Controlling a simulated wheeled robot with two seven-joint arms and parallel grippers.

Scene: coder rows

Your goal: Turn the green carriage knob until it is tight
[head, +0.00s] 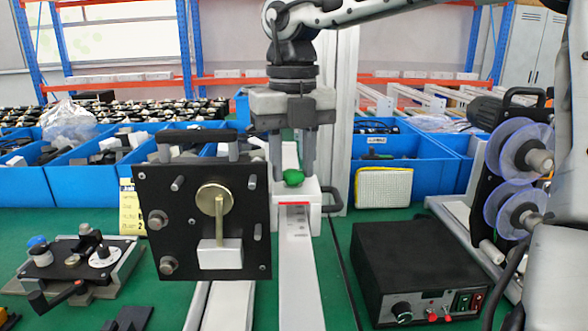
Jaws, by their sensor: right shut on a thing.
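The green carriage knob (293,177) sits on top of the white carriage (309,199), which rides on a white rail (300,270). My right gripper (293,174) points straight down over the carriage. Its two fingers stand on either side of the knob and are shut on it. My left gripper is not in the head view.
A black plate (160,215) with a brass disc and lever stands just left of the carriage. A black power box (425,270) is at right, beside a machine with clear discs (520,150). Blue bins (400,165) line the back. A small fixture (75,262) lies at left.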

